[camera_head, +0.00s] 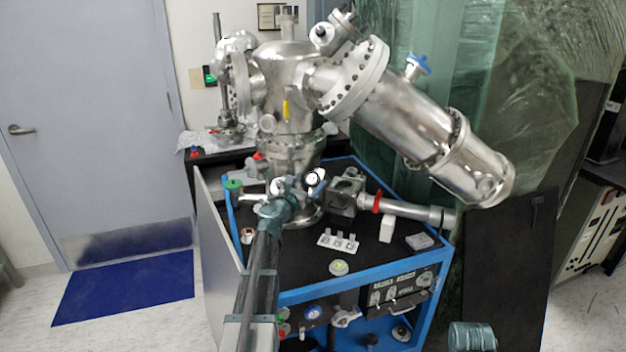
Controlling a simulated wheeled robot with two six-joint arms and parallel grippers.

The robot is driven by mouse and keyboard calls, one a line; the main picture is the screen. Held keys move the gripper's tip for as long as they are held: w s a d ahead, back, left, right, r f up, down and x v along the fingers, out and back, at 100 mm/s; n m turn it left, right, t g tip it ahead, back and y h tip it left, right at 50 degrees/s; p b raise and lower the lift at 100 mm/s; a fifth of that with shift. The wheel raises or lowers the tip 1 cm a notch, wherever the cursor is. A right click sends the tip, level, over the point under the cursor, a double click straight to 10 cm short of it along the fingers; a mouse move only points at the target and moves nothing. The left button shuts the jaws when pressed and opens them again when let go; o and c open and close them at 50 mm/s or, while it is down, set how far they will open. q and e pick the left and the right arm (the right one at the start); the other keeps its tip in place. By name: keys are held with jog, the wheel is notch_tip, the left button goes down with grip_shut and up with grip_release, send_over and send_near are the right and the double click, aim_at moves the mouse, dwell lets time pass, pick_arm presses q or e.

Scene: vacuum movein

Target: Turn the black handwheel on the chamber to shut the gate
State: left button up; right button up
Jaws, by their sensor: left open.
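The steel vacuum chamber (290,90) stands upright on a blue-framed cart (440,262), with a large tube slanting down to the right. My left gripper (298,186) is open, at the chamber's lower front just above the cart top. A small dark and white round part (315,178) shows at its fingertips; I cannot tell whether this is the black handwheel or whether they touch. The gripper and arm hide part of the chamber's base there. The gate itself cannot be made out.
A steel side pipe with a red ring (377,202) runs right over the cart top. A green knob (233,184) is left of the gripper, and a blue handle (417,65) sits on the slanted tube. Small parts (338,241) lie in front. Floor at left is open.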

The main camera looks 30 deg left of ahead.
aim_at(311, 179)
pick_arm(q)
jog(key=shift+w+a, duration=0.1)
jog(key=shift+w, duration=1.45)
jog(key=c, duration=1.4)
jog(key=shift+o, duration=0.2)
jog(key=shift+m+h, duration=0.3)
jog(key=shift+m, duration=0.1)
